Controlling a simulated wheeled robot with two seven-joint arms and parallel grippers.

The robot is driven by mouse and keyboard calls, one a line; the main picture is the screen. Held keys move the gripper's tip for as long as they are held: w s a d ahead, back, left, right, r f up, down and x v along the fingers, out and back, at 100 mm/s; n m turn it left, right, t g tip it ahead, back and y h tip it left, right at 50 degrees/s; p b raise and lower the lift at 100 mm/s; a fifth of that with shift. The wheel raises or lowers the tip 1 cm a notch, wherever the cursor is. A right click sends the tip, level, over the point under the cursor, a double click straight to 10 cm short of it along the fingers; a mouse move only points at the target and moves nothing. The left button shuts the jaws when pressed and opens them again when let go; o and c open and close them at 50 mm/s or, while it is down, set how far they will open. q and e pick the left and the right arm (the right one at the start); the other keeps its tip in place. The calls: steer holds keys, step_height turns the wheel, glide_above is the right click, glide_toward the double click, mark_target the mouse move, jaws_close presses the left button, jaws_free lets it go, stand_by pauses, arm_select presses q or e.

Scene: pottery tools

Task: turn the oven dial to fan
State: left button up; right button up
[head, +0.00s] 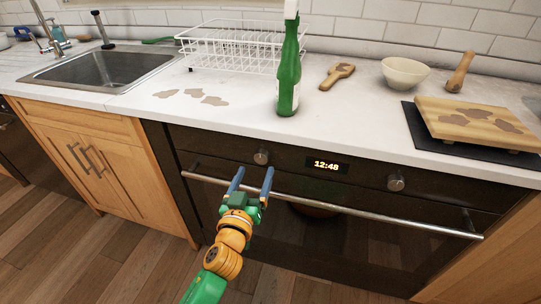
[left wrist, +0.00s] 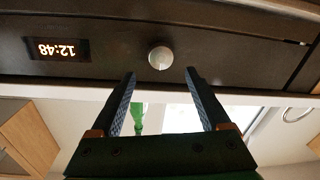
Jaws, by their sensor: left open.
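The oven (head: 330,215) has a black front with two round silver dials. The left dial (head: 261,157) is left of the lit clock display, and the right dial (head: 397,182) is to its right. My left gripper (head: 254,172) is open and empty, its blue fingers pointing at the left dial. In the left wrist view, which is upside down, that dial (left wrist: 160,57) shows just beyond the gap between the fingertips (left wrist: 160,74), apart from them. The dial markings are too small to read. My right gripper is not in view.
A long silver oven handle (head: 340,206) runs across the door below the dials, close to my left gripper. On the white counter above stand a green bottle (head: 288,75), a dish rack (head: 235,47), a bowl (head: 405,73) and a stained wooden board (head: 480,120).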

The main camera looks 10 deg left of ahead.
mark_target(261, 159)
arm_select(q)
steer(key=w, duration=0.5)
steer(key=shift+w+a+f, duration=0.1)
steer(key=shift+a+f, duration=0.05)
steer(key=shift+f, duration=0.05)
steer(key=shift+c, duration=0.2)
jaws_close()
